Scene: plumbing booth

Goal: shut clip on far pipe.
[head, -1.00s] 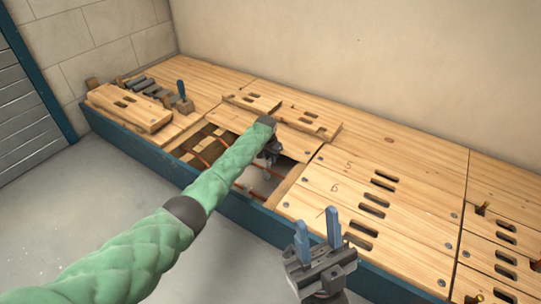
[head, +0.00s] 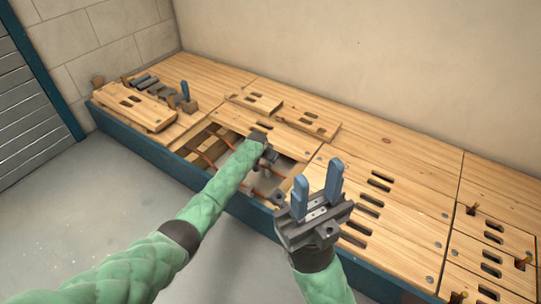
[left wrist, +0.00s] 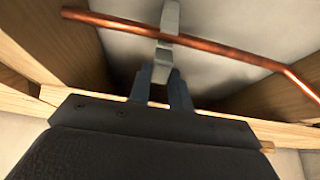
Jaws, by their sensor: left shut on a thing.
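A grey clip (left wrist: 168,30) sits on a copper pipe (left wrist: 235,52) in the left wrist view, with the pipe passing across it. My left gripper (left wrist: 160,75) has its two dark fingers on the lower part of the clip. In the head view my left gripper (head: 266,170) reaches down into the open floor bay, and the forearm hides much of the pipework there. I cannot tell whether the clip is fully closed. My right gripper (head: 318,182) is empty, with its two blue fingers apart, above the boards right of the bay.
Wooden floorboards (head: 400,160) with slots surround the bay. Loose boards (head: 308,122) lie behind it, and another loose board (head: 133,106) lies at the left. A blue-handled tool (head: 186,92) stands near grey pieces (head: 150,85). A blue edge (head: 240,208) runs along the front.

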